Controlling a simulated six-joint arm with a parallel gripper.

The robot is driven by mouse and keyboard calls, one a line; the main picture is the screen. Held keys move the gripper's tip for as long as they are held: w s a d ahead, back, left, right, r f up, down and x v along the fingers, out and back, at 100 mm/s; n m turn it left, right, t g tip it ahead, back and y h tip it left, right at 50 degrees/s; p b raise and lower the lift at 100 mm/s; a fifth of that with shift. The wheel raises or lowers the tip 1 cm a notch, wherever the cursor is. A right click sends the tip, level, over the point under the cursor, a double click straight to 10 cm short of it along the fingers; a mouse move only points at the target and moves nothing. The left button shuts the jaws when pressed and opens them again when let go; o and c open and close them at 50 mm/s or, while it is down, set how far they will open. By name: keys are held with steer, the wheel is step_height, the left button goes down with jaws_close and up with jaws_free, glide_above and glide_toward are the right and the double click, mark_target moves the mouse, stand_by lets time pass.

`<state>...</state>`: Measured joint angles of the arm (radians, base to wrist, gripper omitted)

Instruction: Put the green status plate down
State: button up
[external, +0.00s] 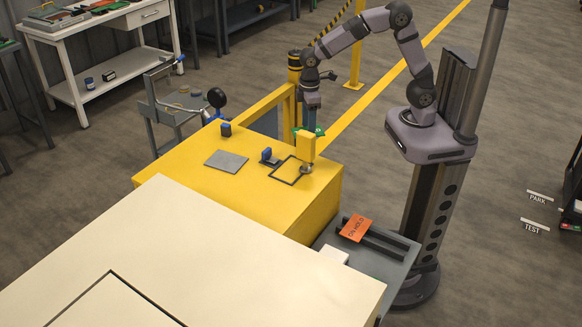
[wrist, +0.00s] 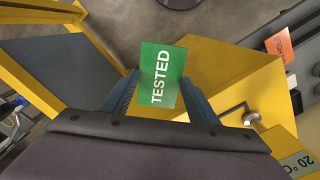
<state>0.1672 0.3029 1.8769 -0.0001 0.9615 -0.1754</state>
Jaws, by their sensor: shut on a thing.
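The green status plate (wrist: 165,60) reads TESTED and sits between the two fingers of my gripper (wrist: 158,90) in the wrist view. My gripper is shut on it. In the external view my gripper (external: 312,112) points down at the far edge of the yellow bench. Green parts of the plate (external: 319,131) show just below it, behind the upright yellow block (external: 305,147). The block hides the middle of the plate. I cannot tell whether the plate touches anything below it.
An orange ON HOLD plate (external: 355,228) lies on a grey side shelf (external: 385,270); it also shows in the wrist view (wrist: 279,46). The yellow bench (external: 185,180) carries a grey pad (external: 226,160), blue-topped items (external: 266,154) and a black square outline (external: 283,178). A metal knob (external: 307,169) sits below the block.

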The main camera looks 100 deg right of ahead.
steer(key=a+r+n, duration=0.2)
steer(key=a+n, duration=0.1)
steer(key=a, duration=1)
steer(key=n+b, duration=0.3)
steer(key=n, duration=1.2)
glide_above(368, 259)
steer(key=w+a, duration=0.2)
steer(key=a, duration=0.1)
steer(key=shift+s+a+f, duration=0.1)
steer(key=shift+s+f, duration=0.05)
steer(key=shift+f, duration=4)
steer(key=shift+s+f, duration=0.1)
steer(key=shift+f, duration=4.05)
steer(key=shift+f, duration=0.1)
steer(key=shift+f, duration=1.75)
